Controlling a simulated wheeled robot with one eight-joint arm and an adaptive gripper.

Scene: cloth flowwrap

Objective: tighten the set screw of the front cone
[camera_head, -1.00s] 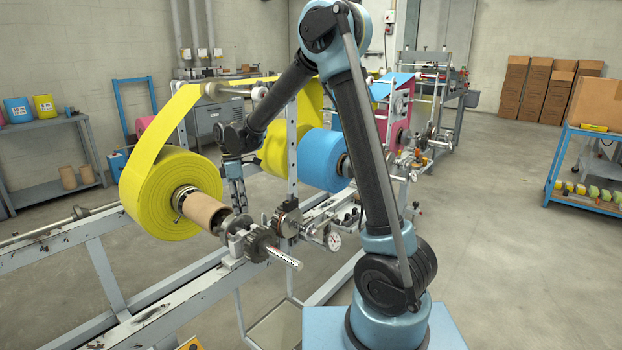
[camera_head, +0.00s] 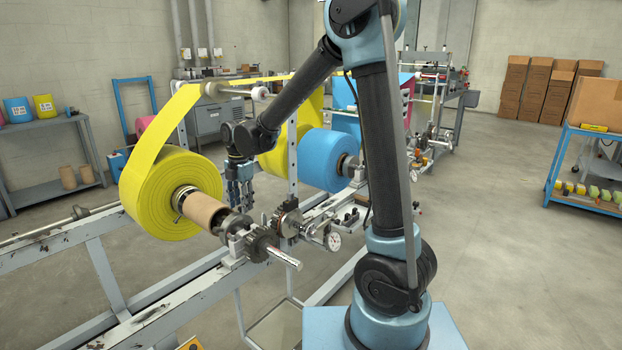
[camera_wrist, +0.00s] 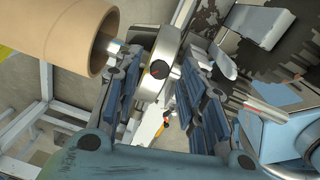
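The front cone is a metal piece at the open end of the brown core (camera_head: 203,210). Its pale metal collar (camera_wrist: 173,50) stands beside the core (camera_wrist: 72,38) in the wrist view. A dark round set screw (camera_wrist: 160,69) with a small reddish mark sits in the collar's face. My gripper (camera_wrist: 157,78) is open, its two blue-grey fingers apart on either side of the screw and collar. I cannot tell whether either finger touches the metal. In the head view my gripper (camera_head: 240,203) points down above and behind the cone, bearing and shaft.
The yellow roll (camera_head: 150,200) is on the core. A geared shaft (camera_head: 280,256) sticks out toward the front. A dial gauge (camera_head: 333,241) and another gear (camera_head: 288,222) are close at right. A perforated upright (camera_head: 292,165) and blue roll (camera_head: 322,160) stand behind.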

